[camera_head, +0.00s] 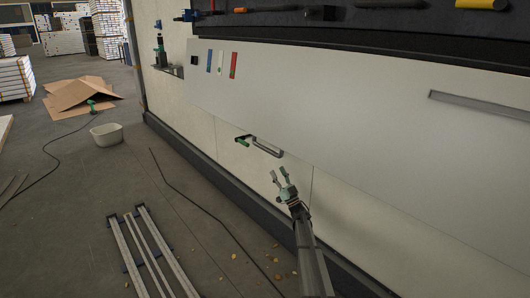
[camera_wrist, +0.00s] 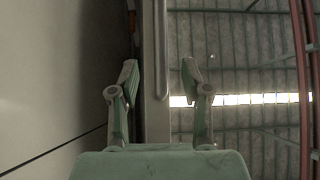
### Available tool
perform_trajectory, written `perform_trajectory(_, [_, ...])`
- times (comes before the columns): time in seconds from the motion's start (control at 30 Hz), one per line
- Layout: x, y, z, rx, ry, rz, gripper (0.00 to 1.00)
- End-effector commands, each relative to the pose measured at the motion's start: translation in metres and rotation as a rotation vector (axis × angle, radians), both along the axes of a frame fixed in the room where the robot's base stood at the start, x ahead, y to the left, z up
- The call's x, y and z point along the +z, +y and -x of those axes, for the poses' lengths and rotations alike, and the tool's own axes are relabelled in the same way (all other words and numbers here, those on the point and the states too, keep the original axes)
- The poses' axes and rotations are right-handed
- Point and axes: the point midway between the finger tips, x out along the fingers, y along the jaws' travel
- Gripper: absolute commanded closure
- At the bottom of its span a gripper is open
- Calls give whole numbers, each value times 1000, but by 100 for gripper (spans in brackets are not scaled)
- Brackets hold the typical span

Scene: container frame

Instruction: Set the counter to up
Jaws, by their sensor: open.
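The counter (camera_head: 350,110) looks like a long, pale grey panel along the container wall in the head view. I cannot tell its exact tilt. A dark, bar-like handle (camera_head: 267,148) shows near its lower edge, with a green part at its left end. My gripper (camera_head: 279,173) is open and empty, just below and to the right of this handle, fingers pointing up toward the counter. In the wrist view my gripper (camera_wrist: 158,80) has its two fingers apart, with a pale vertical bar (camera_wrist: 160,60) showing between or beyond them. Contact cannot be made out.
Blue, white and red strips (camera_head: 233,65) lie on the panel's left part. A dark shelf (camera_head: 350,20) with tools runs above. On the floor are a pale bin (camera_head: 107,134), cardboard (camera_head: 80,95), metal rails (camera_head: 152,252) and a cable.

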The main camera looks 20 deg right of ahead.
Motion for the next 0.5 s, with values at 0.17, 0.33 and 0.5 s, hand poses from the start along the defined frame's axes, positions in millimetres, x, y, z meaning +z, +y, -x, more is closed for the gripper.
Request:
perform_trajectory(0.17, [25, 7, -27, 0, -1, 1, 52])
perform_trajectory(0.33, [48, 13, -49, -1, -1, 0, 52])
perform_trajectory(0.5, [69, 20, -69, -1, 0, 1, 52])
